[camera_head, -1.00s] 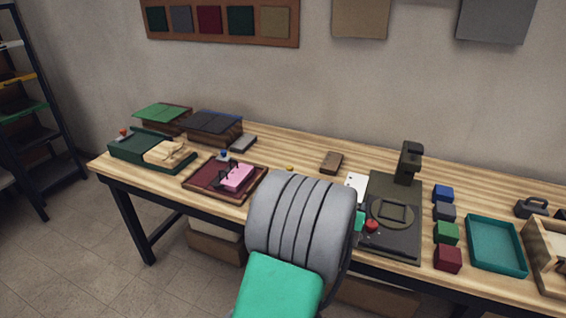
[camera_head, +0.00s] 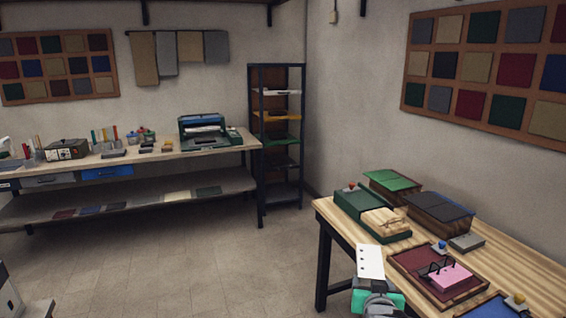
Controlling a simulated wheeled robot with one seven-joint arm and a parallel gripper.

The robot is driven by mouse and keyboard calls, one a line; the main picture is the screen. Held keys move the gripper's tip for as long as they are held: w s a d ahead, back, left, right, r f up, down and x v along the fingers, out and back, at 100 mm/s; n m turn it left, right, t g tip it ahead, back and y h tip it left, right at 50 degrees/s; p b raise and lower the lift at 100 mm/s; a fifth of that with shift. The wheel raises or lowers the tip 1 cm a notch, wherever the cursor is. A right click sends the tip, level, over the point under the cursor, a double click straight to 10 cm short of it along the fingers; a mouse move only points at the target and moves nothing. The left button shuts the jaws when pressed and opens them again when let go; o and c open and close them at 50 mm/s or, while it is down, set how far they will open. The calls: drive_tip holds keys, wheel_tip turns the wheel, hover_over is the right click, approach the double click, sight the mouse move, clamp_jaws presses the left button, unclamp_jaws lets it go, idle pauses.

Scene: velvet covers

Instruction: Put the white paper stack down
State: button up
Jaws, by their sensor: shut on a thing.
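The white paper stack (camera_head: 369,261) shows at the lower right, a pale upright sheet shape with a few small dark holes. My gripper (camera_head: 370,282) is shut on its lower end. The fingers are small and partly hidden behind my arm, which enters from the bottom edge. The stack is in front of the near left side of the right-hand wooden table (camera_head: 336,222), apart from its top as far as I can tell.
On that table are a green device with a wooden piece (camera_head: 383,221), a dark red tray (camera_head: 408,258) with a pink block (camera_head: 452,277), and two lidded boxes. A long workbench (camera_head: 160,152) stands at the back left, with a dark shelf rack (camera_head: 279,140) beside it. The floor between is clear.

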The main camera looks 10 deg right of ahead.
drive_tip(key=a+r+n+t+y, duration=0.15)
drive_tip(key=a+n+y, duration=0.35)
drive_tip(key=a, duration=1.6)
drive_tip(key=s+d+f+m+g+h, duration=0.1)
drive_tip(key=s+d+m+h, duration=0.15)
drive_tip(key=d, duration=0.95)
drive_tip(key=s+d+f+m+g+h, duration=0.1)
drive_tip(key=s+d+m+h, duration=0.15)
drive_tip(key=d, duration=0.85)
drive_tip(key=s+d+f+m+g+h, duration=0.1)
drive_tip(key=d+m+g+h, duration=0.15)
drive_tip(key=d, duration=0.95)
drive_tip(key=s+d+f+m+g+h, duration=0.2)
drive_tip(key=s+d+m+g, duration=0.1)
drive_tip(key=s+d, duration=0.8)
drive_tip(key=s+d+f+m+g+h, duration=0.3)
drive_tip(key=s+d+m, duration=0.3)
drive_tip(key=s+d, duration=0.5)
drive_tip(key=s+g, duration=0.1)
drive_tip(key=s, duration=0.8)
drive_tip(key=shift+d+f, duration=0.15)
drive_tip(key=shift+d, duration=0.15)
drive_tip(key=shift+w+h, duration=0.15)
drive_tip(key=shift+h, duration=0.1)
